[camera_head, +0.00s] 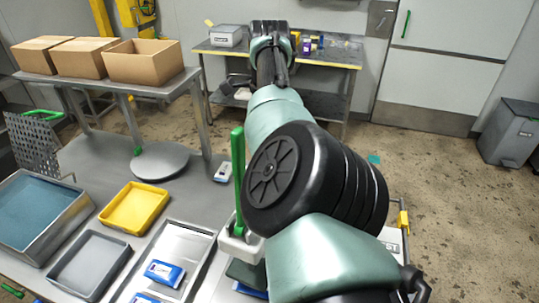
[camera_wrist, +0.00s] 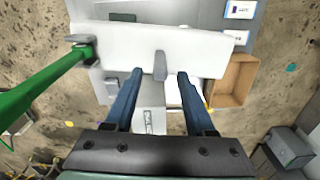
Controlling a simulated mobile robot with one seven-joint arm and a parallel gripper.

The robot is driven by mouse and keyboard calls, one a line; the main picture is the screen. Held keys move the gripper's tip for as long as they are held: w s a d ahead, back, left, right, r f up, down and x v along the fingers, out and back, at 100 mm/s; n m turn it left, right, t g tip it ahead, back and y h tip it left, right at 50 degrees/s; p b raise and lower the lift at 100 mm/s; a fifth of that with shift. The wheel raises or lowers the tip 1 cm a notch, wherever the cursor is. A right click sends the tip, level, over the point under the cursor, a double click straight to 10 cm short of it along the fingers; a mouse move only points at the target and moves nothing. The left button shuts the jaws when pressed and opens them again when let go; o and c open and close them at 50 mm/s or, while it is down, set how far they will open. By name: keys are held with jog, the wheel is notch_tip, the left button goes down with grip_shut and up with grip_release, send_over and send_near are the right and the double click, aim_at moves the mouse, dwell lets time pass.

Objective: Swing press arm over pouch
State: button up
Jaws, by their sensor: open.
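In the wrist view, the white press arm (camera_wrist: 205,58) lies across the top, with a green lever (camera_wrist: 45,95) at its left end and a grey peg (camera_wrist: 161,66) at its near edge. My gripper (camera_wrist: 155,77) is open; its two blue fingers stand on either side of the peg. I cannot tell whether they touch the arm. In the head view, the green lever (camera_head: 238,168) stands upright left of my black elbow, which hides my fingers and most of the press. A blue pouch edge (camera_head: 250,292) shows at the bottom, beside a dark green pad (camera_head: 246,274).
Blue-and-white pouches (camera_head: 165,273) lie in a metal tray (camera_head: 190,240) on the bench. A yellow tray (camera_head: 135,207), a grey tray (camera_head: 90,262) and a round plate (camera_head: 160,161) are at left. A cardboard box (camera_wrist: 240,72) is right of my fingers in the wrist view.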

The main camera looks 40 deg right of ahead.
notch_tip(320, 180, up, 6)
jog(key=p, duration=0.4)
jog(key=shift+p, duration=0.4)
jog(key=shift+f, duration=0.1)
